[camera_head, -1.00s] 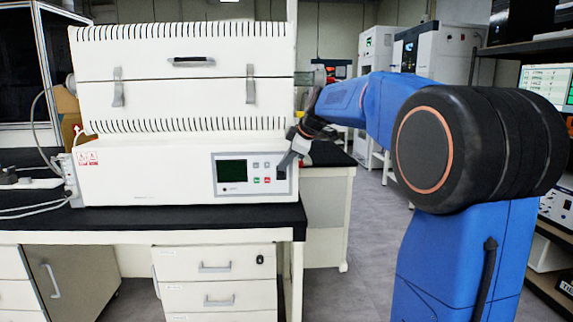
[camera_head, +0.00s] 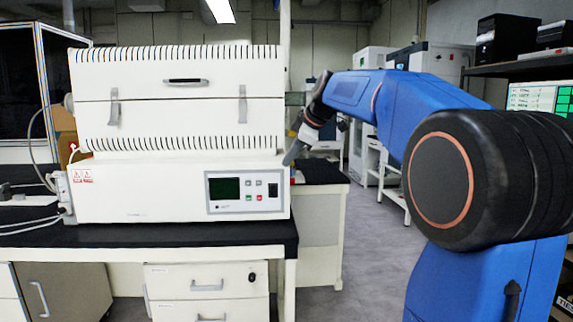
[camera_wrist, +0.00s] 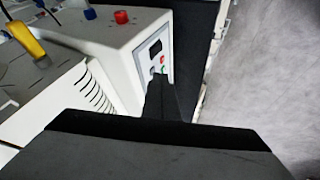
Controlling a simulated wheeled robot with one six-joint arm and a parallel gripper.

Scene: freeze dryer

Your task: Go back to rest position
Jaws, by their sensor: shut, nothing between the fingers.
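My gripper (camera_head: 289,159) is at the end of my blue arm, at the right edge of the white freeze dryer (camera_head: 130,190) in the head view. Its fingers are shut and empty, pointing down and left, a little above and right of the control panel (camera_head: 243,192). I cannot tell the exact gap to the machine's front. In the wrist view the dark shut fingers (camera_wrist: 162,95) overlap the lower part of the panel (camera_wrist: 154,52), hiding some of it. The panel shows a dark screen and small red, green and grey buttons.
The machine stands on a black-topped bench (camera_head: 180,238) with white drawers (camera_head: 207,280) below. A shelf (camera_head: 525,66) with dark boxes is at the right. Open grey floor (camera_head: 372,235) lies between the bench and my arm. Cables run at the bench's left.

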